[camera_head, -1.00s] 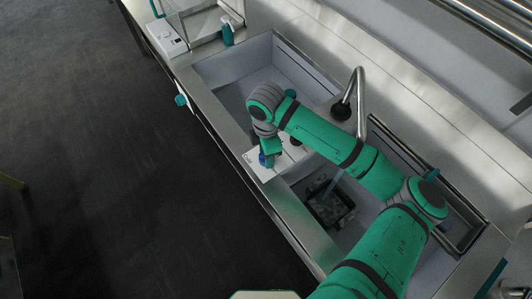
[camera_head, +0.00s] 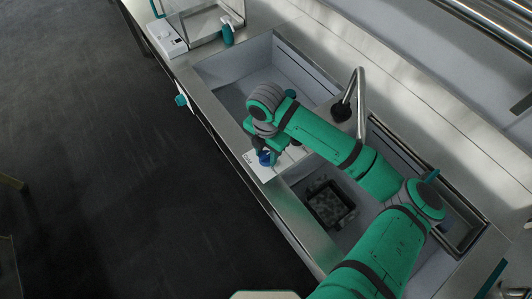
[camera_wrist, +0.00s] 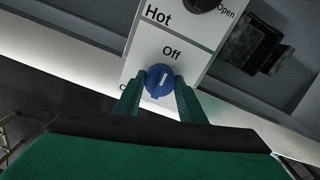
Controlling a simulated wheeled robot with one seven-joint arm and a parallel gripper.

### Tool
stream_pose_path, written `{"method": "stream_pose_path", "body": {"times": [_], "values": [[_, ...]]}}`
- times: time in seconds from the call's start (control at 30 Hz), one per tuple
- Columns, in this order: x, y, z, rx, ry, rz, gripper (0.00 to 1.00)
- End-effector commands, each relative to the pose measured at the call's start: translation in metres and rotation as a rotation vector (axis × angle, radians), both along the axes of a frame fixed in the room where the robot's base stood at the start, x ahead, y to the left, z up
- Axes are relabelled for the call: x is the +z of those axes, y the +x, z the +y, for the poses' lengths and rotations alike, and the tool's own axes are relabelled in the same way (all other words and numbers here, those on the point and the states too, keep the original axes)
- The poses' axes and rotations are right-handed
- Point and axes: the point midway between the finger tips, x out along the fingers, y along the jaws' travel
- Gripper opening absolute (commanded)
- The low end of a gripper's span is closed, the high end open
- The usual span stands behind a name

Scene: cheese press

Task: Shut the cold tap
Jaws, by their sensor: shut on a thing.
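The cold tap's blue knob (camera_wrist: 160,80) sits on a white panel (camera_wrist: 146,52) in the wrist view. The white mark on the knob points up towards the word "Off". My gripper (camera_wrist: 157,84) has one finger on each side of the knob and is shut on it. In the head view the blue knob (camera_head: 266,158) shows just below my gripper (camera_head: 262,150), on the white panel between the two basins. The metal spout (camera_head: 359,95) stands behind my arm, and no water stream shows below it.
A dark knob (camera_wrist: 198,4) sits beside the word "Hot". A black crate (camera_head: 347,216) stands in the right basin. The left basin (camera_head: 235,95) looks mostly clear.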

Motion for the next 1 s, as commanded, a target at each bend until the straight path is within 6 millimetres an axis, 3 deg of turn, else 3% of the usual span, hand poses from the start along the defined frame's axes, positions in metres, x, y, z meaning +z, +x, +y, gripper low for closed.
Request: {"method": "stream_pose_path", "body": {"times": [0.37, 0.4, 0.47, 0.5, 0.83, 1.0], "values": [[0.001, 0.000, 0.001, 0.008, 0.002, -0.001, 0.14], [0.001, 0.000, 0.001, 0.008, 0.002, -0.001, 0.39], [0.001, 0.000, 0.001, 0.008, 0.002, -0.001, 0.53], [0.001, 0.000, 0.001, 0.008, 0.002, -0.001, 0.55], [0.003, 0.000, 0.000, 0.006, 0.001, -0.001, 0.55], [0.023, 0.001, 0.001, 0.007, 0.000, -0.003, 0.55]]}}
